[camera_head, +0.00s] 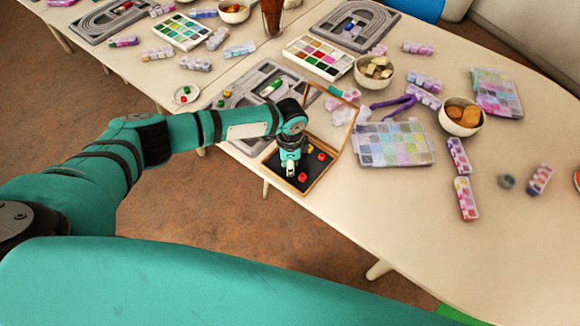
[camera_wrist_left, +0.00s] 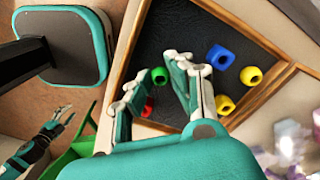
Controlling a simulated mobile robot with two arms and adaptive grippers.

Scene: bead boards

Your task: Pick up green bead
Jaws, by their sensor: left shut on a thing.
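The green bead (camera_wrist_left: 159,75) is at the fingertips of my left gripper (camera_wrist_left: 155,80) in the left wrist view, over the dark floor of an open wooden-framed box (camera_wrist_left: 262,38). My left gripper is shut on it. In the head view my left gripper (camera_head: 290,170) points down into the box (camera_head: 318,184), and the green bead is not discernible there. A red bead (camera_wrist_left: 147,107) shows between the fingers, lower down. My right gripper (camera_wrist_left: 62,116) shows at the far left of the left wrist view, away from the box, with its fingers apart.
The table's front edge is close to the box.

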